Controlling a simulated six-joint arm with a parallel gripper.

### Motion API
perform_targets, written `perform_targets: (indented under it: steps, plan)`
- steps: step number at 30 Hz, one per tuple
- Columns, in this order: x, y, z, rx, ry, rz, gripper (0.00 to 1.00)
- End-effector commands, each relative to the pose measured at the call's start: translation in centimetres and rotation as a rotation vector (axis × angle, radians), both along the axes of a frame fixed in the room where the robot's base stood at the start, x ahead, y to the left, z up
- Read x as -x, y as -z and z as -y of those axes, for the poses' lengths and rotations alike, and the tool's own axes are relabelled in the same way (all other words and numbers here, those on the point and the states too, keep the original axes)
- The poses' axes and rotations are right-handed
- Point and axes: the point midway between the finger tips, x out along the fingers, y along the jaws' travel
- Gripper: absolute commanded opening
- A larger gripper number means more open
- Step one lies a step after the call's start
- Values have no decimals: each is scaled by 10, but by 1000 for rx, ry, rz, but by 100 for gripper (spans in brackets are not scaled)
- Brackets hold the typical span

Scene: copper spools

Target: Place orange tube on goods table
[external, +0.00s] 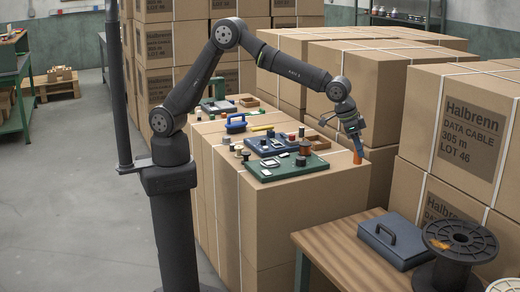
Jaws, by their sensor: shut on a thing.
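My gripper (354,130) is at the right end of my outstretched arm, pointing down. It is shut on the orange tube (358,152), which hangs below the fingers, roughly upright. The tube appears in front of the right end of the carton row that carries boards and small parts; whether it touches anything is unclear. A wooden-topped table (335,255) stands at the lower right, in front of and below the gripper. I cannot tell for certain which surface is the goods table.
On the wooden table are a blue case (393,244) and a dark spool (458,242) with a bit of orange on it. Green (270,172) and blue boards with small parts lie on the cartons. Tall strapped cartons (450,125) stand close at right. The wooden table's left part is bare.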

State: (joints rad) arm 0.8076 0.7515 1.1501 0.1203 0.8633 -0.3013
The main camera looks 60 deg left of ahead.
Motion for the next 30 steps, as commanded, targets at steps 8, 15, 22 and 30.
perform_targets:
  steps: [8,15,22,30]
  plan:
    - [108,0,89,1,218,2,2]
    - [165,-1,124,2,324,2,2]
    - [197,7,140,0,379,0,2]
    - [195,72,139,-4,376,-1,2]
